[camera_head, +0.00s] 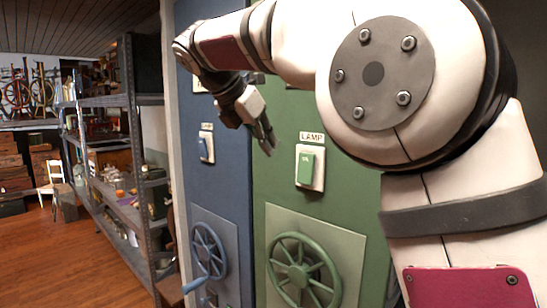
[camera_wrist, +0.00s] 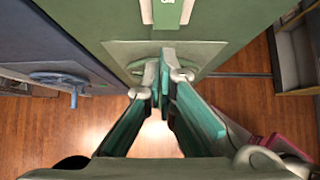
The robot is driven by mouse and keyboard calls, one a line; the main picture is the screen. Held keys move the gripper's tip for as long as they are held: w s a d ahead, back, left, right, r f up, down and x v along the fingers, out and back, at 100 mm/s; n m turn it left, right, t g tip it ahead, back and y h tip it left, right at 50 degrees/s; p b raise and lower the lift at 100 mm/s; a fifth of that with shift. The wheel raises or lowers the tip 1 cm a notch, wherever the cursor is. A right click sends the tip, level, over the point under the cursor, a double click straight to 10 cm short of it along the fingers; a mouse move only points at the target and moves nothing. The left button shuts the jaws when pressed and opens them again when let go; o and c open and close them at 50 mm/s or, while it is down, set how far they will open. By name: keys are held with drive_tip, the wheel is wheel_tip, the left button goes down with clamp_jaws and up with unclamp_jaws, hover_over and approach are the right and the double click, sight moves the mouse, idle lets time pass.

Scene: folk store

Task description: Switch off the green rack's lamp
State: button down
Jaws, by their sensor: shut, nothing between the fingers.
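The green rack (camera_head: 345,215) has a switch under a "LAMP" label (camera_head: 312,136). The lamp switch (camera_head: 306,168) is a green rocker in a white frame. Its green and white lower part also shows at the top edge of the wrist view (camera_wrist: 167,14). My gripper (camera_head: 270,147) is shut and empty, with its fingers pointing down, up and left of the switch in the head view. In the wrist view its fingertips (camera_wrist: 163,72) meet below the switch in the picture, apart from it. Whether they touch the panel I cannot tell.
A green handwheel (camera_head: 303,272) sits below the lamp switch. A blue rack (camera_head: 225,185) on the left has its own switch (camera_head: 206,147) and handwheel (camera_head: 207,250). Metal shelving (camera_head: 135,150) stands further left. The wooden floor (camera_head: 70,250) there is partly clear.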

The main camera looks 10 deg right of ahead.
drive_tip(key=shift+s+a+r, duration=0.1)
drive_tip(key=shift+r, duration=0.1)
idle(0.3)
drive_tip(key=shift+s+a+f+g+y+b, duration=0.1)
drive_tip(key=shift+a+f+g+y+b, duration=0.2)
drive_tip(key=shift+f+y+b, duration=0.5)
drive_tip(key=shift+r+h, duration=0.2)
drive_tip(key=shift+h, duration=0.1)
